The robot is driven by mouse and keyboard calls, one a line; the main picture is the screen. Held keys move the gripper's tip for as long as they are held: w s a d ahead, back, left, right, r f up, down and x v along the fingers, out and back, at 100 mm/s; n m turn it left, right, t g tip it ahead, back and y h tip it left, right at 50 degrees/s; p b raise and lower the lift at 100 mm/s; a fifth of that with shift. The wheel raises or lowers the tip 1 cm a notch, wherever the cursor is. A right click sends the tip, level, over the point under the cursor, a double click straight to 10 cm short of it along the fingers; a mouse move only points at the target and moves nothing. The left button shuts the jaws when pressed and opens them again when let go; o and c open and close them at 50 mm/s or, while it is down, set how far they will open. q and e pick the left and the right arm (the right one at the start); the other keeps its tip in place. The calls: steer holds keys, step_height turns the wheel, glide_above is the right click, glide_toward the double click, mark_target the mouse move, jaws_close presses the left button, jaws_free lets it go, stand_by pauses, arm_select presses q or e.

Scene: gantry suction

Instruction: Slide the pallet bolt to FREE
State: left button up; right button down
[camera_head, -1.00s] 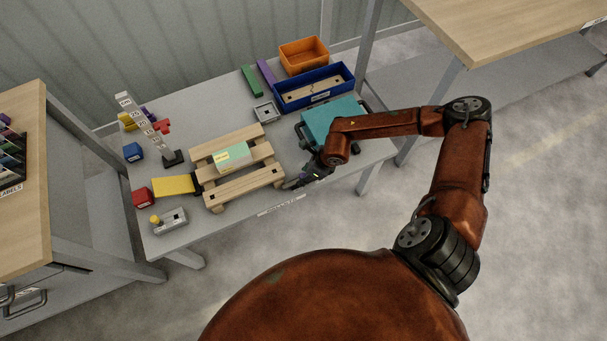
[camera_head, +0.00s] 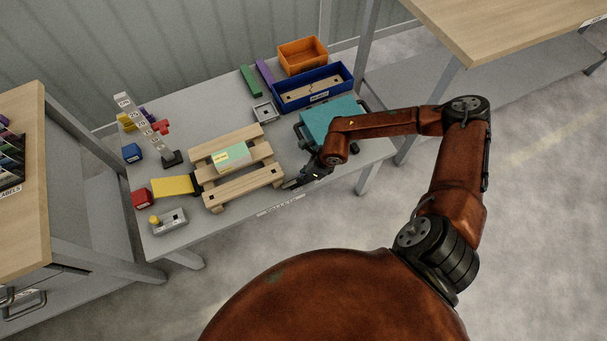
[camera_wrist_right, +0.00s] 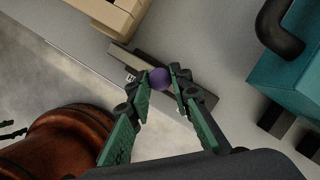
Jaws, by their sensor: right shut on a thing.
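The pallet bolt shows in the right wrist view as a dark grey bar (camera_wrist_right: 196,92) with a purple round knob (camera_wrist_right: 159,78). It lies at the front edge of the table, beside the wooden pallet (camera_head: 240,188). My right gripper (camera_wrist_right: 162,80) is shut on the purple knob, with a green-padded finger on each side. In the head view my right gripper (camera_head: 292,184) is at the pallet's right front corner and hides most of the bolt. The bolt's FREE marking cannot be read. My left gripper does not show.
A teal case (camera_head: 330,120) stands right of the pallet, close to my right forearm. A blue bin (camera_head: 330,96) and an orange bin (camera_head: 304,52) stand at the back. A yellow plate (camera_head: 173,186) and a grey box with a yellow knob (camera_head: 170,222) are left.

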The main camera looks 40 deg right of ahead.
steer(key=d, duration=0.2)
steer(key=s+d, duration=0.1)
steer(key=d, duration=0.1)
steer(key=shift+s+d, duration=0.1)
steer(key=shift+d, duration=0.35)
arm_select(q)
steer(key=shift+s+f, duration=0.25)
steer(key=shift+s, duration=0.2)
arm_select(e)
steer(key=c, duration=2.1)
jaws_free()
steer(key=shift+d, duration=0.1)
steer(key=o, duration=0.3)
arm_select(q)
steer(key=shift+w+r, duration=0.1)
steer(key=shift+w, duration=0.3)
arm_select(e)
steer(key=shift+o, duration=0.3)
